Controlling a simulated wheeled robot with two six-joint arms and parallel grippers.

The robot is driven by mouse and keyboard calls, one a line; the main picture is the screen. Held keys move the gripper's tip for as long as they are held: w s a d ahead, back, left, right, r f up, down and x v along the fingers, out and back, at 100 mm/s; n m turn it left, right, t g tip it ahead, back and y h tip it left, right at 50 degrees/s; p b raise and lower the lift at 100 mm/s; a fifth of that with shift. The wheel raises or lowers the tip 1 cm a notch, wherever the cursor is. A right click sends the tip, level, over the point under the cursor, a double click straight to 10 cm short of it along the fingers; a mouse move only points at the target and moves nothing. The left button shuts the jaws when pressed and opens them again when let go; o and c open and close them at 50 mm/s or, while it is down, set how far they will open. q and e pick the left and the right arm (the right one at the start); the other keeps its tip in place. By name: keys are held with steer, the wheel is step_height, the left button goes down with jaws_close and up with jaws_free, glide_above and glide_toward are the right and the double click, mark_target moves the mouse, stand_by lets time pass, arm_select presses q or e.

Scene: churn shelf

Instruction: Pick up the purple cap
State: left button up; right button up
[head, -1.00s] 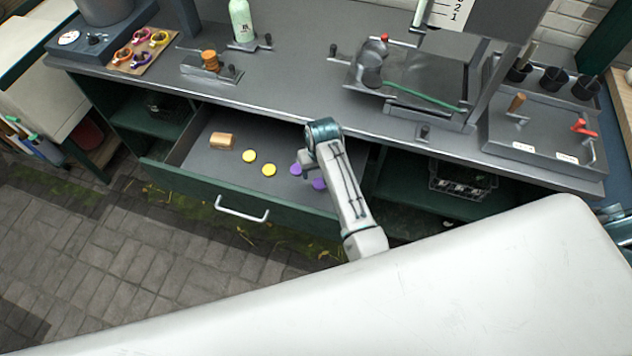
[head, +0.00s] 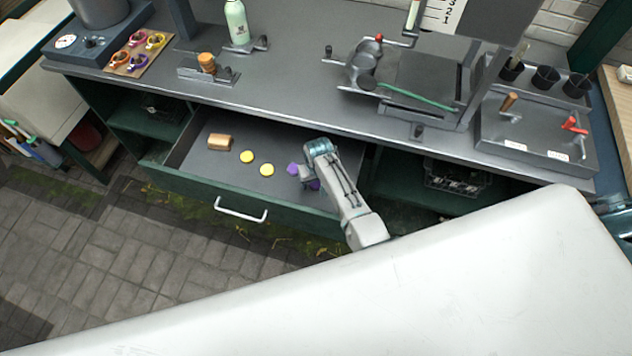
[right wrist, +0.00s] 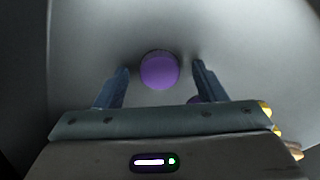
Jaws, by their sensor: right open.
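One purple cap (head: 292,169) shows just left of my right gripper (head: 307,178) in the head view. In the right wrist view, one round purple cap (right wrist: 159,71) sits between and slightly beyond the fingertips of my right gripper (right wrist: 160,68), apart from both fingers. The right gripper is open and empty. My left gripper is not in view.
Two yellow caps (head: 246,157) (head: 267,170) and a tan cylinder (head: 219,142) lie in the drawer's left part. The drawer's front with its handle (head: 241,211) and the counter edge (head: 300,118) border the space around my arm.

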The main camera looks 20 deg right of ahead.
steer(key=shift+c, duration=0.4)
steer(key=c, duration=0.9)
steer(key=shift+c, duration=0.2)
steer(key=shift+r, duration=0.15)
